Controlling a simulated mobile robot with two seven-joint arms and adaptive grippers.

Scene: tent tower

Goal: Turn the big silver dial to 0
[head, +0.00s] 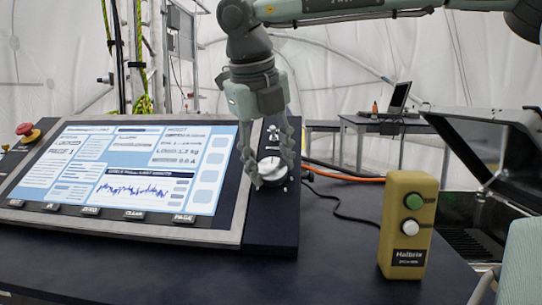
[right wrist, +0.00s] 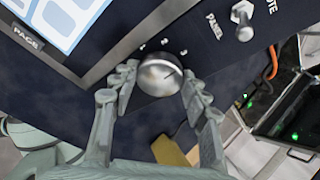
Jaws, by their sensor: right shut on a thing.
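The big silver dial (head: 271,170) sits on the dark strip at the right side of the slanted control panel (head: 262,228). My right gripper (head: 271,178) reaches down from above with its fingers on either side of the dial. In the right wrist view the dial (right wrist: 159,74) lies between the fingertips of the gripper (right wrist: 160,88), which are shut on it. My left gripper is not in view.
A lit screen (head: 130,165) with buttons below it fills the panel's left. A red stop button (head: 25,129) is at far left. A metal toggle switch (right wrist: 243,18) stands near the dial. A yellow box (head: 407,225) with green and white buttons stands right of the panel.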

